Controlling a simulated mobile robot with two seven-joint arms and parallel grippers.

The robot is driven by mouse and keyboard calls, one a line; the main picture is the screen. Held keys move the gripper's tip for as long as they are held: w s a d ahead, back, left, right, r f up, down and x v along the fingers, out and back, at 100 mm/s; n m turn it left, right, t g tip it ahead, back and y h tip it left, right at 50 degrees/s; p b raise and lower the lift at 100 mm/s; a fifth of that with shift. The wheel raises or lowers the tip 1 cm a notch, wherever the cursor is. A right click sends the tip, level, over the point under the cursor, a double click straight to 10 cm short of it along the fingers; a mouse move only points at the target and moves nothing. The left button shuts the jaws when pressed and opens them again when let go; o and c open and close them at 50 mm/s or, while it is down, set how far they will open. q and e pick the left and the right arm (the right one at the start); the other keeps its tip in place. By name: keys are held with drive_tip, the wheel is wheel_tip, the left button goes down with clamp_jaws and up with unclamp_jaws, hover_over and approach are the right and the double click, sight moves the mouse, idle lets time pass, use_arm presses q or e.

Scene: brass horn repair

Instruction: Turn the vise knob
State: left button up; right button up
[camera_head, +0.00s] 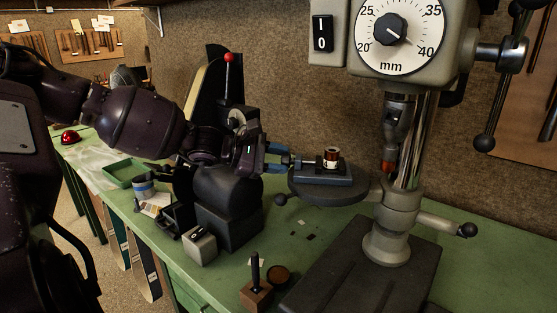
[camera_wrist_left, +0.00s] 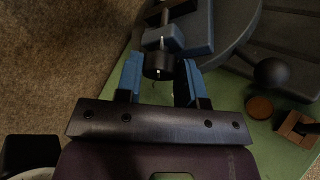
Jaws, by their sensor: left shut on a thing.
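The screw runs from the knob to the vise body (camera_wrist_left: 180,36). In the head view the fingers mostly hide the knob. My right gripper is not in view.
The drill press column (camera_head: 410,140) stands right of the vise, its round table (camera_head: 330,196) below it. A dark grinder (camera_head: 228,205) stands under my left arm. A wooden block with a peg (camera_head: 256,292) is at the front. The green bench (camera_head: 490,255) is clear at right.

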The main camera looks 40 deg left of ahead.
use_arm(q)
drive_tip(key=shift+w+a+r+n+g+h+b, duration=0.1)
drive_tip(key=shift+n+g+h+b, duration=0.2)
drive_tip(key=shift+n+g+b, duration=0.55)
drive_tip(key=shift+w+n+g+h+b, duration=0.1)
drive_tip(key=shift+n+g+h+b, duration=0.3)
drive_tip(key=shift+n+b, duration=0.75)
drive_tip(key=o, duration=0.9)
drive_tip(key=shift+s, duration=0.1)
